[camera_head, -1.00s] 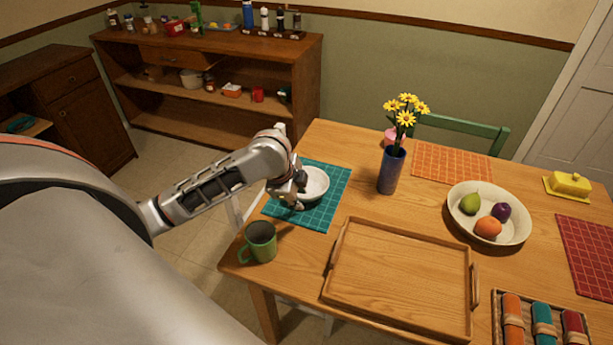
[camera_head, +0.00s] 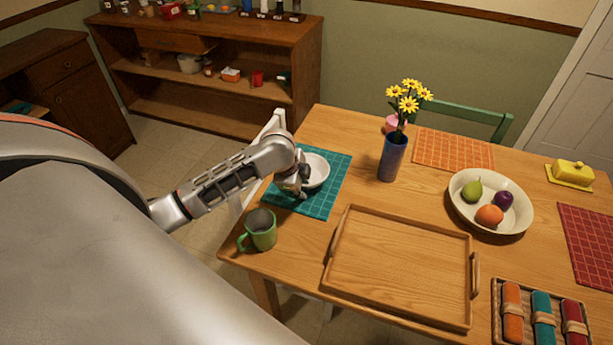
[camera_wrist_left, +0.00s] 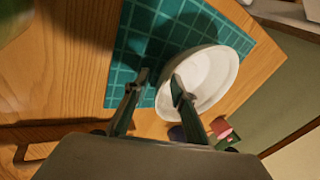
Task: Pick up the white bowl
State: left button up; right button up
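The white bowl (camera_head: 319,168) sits on the teal checked placemat (camera_head: 314,206) at the table's left side. In the left wrist view the bowl (camera_wrist_left: 214,82) is right of centre, on the placemat (camera_wrist_left: 150,35). My left gripper (camera_head: 298,187) is at the bowl's near left edge and hides part of it. In the wrist view its two fingers (camera_wrist_left: 160,80) are apart with nothing gripped. One fingertip overlaps the bowl's rim and the other is over the placemat outside it. I cannot tell whether either touches. My right gripper is not in view.
A green mug (camera_head: 261,230) stands in front of the placemat. A wooden tray (camera_head: 400,265) lies to the right. A blue vase (camera_head: 392,158) with yellow flowers stands behind the tray. A cream fruit bowl (camera_head: 463,215) is further right. A white chair (camera_head: 262,135) stands at the table's left edge.

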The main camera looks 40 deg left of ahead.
pick_arm(q)
grip_shut()
jog(key=shift+r, duration=0.1)
